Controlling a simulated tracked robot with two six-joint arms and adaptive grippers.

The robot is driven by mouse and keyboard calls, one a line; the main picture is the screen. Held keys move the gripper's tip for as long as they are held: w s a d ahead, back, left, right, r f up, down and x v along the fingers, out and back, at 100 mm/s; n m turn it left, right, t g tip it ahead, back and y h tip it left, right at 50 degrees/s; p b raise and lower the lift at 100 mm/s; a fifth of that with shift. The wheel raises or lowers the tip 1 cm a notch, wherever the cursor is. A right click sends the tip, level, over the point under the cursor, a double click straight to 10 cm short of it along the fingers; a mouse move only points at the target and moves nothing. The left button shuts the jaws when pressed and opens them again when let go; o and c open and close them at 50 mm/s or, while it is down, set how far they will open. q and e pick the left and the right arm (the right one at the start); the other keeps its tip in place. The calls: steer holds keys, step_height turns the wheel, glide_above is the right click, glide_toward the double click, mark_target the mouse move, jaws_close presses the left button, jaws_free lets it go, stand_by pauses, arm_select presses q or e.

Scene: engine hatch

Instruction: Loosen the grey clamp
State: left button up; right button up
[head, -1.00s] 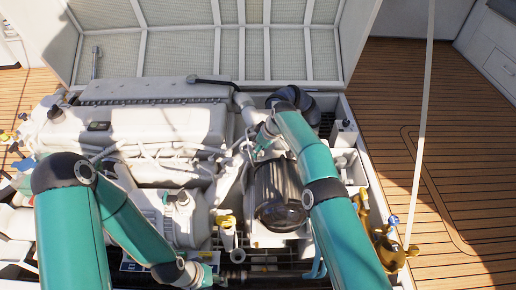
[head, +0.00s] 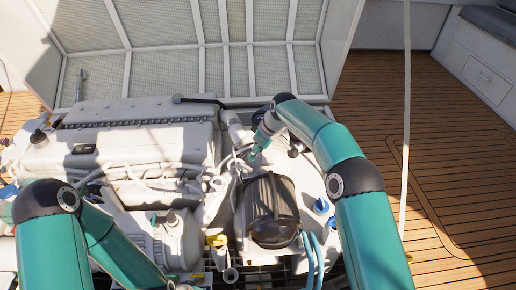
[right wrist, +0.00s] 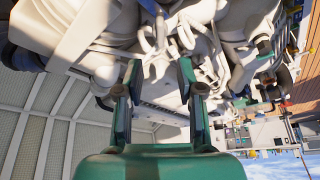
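My right gripper (head: 254,150) reaches in from the right over the engine, close to pale hoses and pipes behind the dark cylindrical unit (head: 272,208). In the right wrist view its two fingers (right wrist: 157,68) are spread apart, with white pipes and thin cables beyond them and nothing visibly held. I cannot pick out the grey clamp with certainty among the pale fittings. My left arm is at the lower left of the head view, and its gripper is below the picture's edge.
The white engine block (head: 135,135) fills the left and middle. The raised hatch lid (head: 185,50) stands behind it. A pale upright pole (head: 406,120) is right of my right arm. Wooden deck (head: 460,160) lies clear at the right. Blue hoses (head: 312,255) run near the front.

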steer(key=shift+s+d+r, duration=0.15)
steer(key=shift+s+r, duration=0.05)
steer(key=shift+r, duration=0.4)
